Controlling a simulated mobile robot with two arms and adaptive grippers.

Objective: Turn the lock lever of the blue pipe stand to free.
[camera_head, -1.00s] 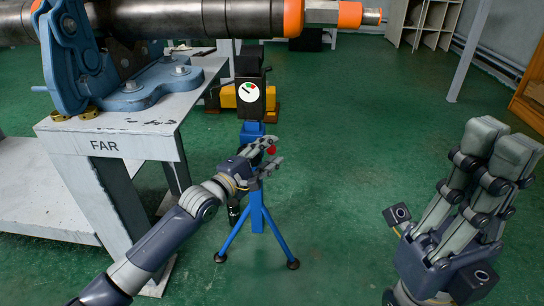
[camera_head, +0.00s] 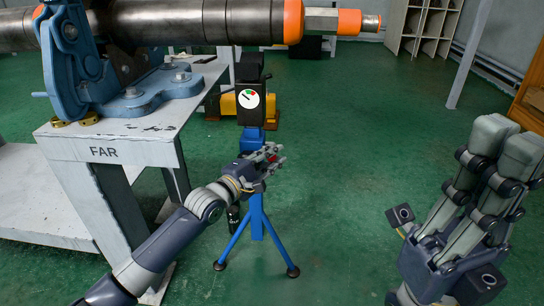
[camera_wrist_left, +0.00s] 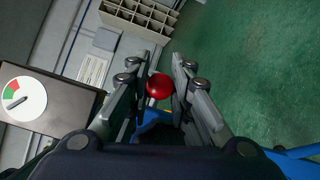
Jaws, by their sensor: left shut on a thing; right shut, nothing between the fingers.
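The blue pipe stand (camera_head: 257,213) stands on the green floor right of the FAR table, on splayed legs, with a dark head on top. The head carries a white round dial (camera_head: 248,98) with red and green marks; the dial also shows in the left wrist view (camera_wrist_left: 22,101). The lock lever's red ball knob (camera_wrist_left: 159,86) sits between the fingers of my left gripper (camera_wrist_left: 164,85). In the head view the left gripper (camera_head: 276,156) is shut on the knob and hides most of it and the lever. My right gripper (camera_head: 507,148) is shut and empty, well to the right.
The FAR table (camera_head: 127,143) holds a blue vise (camera_head: 75,75) clamping a large dark pipe (camera_head: 190,22) with orange bands, which reaches right above the stand. A yellow object (camera_head: 228,104) sits behind the stand. The floor between stand and right gripper is clear.

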